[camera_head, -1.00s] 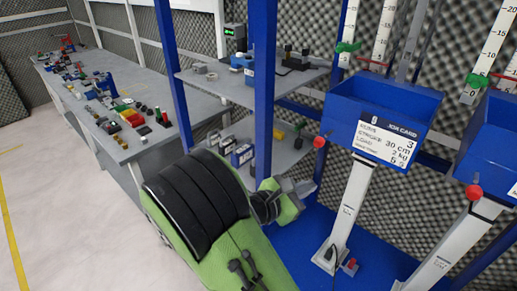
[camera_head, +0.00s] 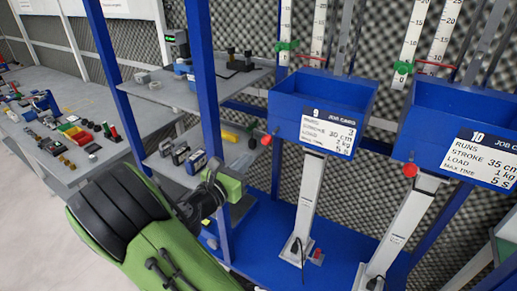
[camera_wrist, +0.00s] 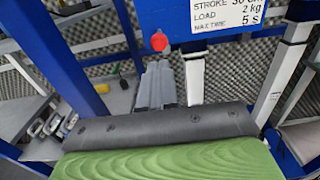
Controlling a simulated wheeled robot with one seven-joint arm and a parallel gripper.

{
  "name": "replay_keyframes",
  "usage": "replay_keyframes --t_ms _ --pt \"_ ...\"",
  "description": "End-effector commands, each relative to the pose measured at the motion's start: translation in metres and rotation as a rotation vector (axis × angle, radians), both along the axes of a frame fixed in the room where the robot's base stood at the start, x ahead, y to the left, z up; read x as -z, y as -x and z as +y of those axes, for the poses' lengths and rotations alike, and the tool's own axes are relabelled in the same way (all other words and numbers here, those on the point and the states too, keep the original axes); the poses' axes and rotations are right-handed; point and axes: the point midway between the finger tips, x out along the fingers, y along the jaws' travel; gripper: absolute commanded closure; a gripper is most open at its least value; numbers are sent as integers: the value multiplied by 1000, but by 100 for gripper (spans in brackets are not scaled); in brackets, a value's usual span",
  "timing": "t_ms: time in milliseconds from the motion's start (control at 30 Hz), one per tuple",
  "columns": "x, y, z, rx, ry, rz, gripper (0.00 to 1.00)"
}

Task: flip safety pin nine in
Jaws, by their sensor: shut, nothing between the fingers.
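The blue bin with job card 9 (camera_head: 322,105) stands on a white column (camera_head: 312,195). A red ball knob (camera_head: 266,140) sticks out at its lower left side, and it also shows in the wrist view (camera_wrist: 159,42). I take it for safety pin nine; its shaft is hidden. A small red part (camera_head: 318,256) sits at the column's foot. In the wrist view my gripper (camera_wrist: 157,68) is shut and empty, its grey fingers pointing toward the red knob and appearing just below it. I cannot tell the gap in depth. In the head view my fingers are hard to make out.
A second blue bin, card 10 (camera_head: 465,125), with its own red knob (camera_head: 410,171), stands to the right. A blue post (camera_head: 207,95) and grey shelves (camera_head: 165,90) with small items are close on the left. A long cluttered workbench (camera_head: 60,175) is farther left.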

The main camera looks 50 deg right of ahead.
Motion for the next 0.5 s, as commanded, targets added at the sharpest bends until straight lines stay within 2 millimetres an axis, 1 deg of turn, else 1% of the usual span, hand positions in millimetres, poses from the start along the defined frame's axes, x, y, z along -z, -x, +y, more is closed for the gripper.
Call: replay_keyframes --t_ms 33,100,200,300,400,500 --pt "0 0 -12 6 1 -3 100" --pt "0 -1 -28 7 1 -3 100" --pt "0 -3 -48 6 1 -3 100" --pt "0 -5 -63 3 1 -2 100" --pt "0 -6 -72 1 1 -1 100" --pt "0 -7 -75 -1 0 0 100"
